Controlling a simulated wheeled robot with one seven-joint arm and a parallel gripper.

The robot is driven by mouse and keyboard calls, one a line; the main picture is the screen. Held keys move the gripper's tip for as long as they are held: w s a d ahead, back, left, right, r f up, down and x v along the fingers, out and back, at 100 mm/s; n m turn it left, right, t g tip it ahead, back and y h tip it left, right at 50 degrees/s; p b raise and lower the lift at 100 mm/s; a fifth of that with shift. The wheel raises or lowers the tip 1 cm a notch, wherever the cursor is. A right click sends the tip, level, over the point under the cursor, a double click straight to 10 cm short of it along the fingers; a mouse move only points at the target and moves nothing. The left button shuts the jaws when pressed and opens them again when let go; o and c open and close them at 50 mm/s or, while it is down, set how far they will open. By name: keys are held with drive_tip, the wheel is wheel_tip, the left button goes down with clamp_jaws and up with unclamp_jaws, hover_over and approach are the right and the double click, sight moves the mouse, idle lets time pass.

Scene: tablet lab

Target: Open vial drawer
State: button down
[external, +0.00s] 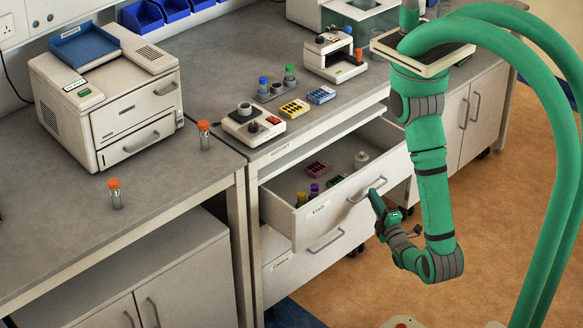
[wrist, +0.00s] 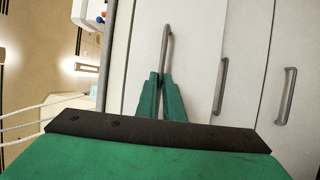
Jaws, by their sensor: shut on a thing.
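The vial drawer (external: 318,212) is the labelled upper drawer under the right-hand bench. It stands pulled out, with its inside showing. My gripper (external: 377,198) is at the right part of the drawer's front. In the wrist view its two green fingers (wrist: 161,82) are shut on the drawer's bar handle (wrist: 166,45). The handle also shows in the external view (external: 362,192).
A second drawer (external: 330,228) below has its own handle. The bench top (external: 215,83) above carries a small device (external: 253,124), vial racks (external: 294,108) and another machine (external: 335,57). Open floor (external: 480,190) lies in front and to the right.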

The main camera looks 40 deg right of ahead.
drive_tip(key=s, duration=1.1)
drive_tip(key=c, duration=1.9)
unclamp_jaws()
drive_tip(key=v, duration=1)
drive_tip(key=shift+s+a, duration=0.2)
drive_tip(key=shift+s, duration=0.1)
drive_tip(key=shift+f, duration=0.1)
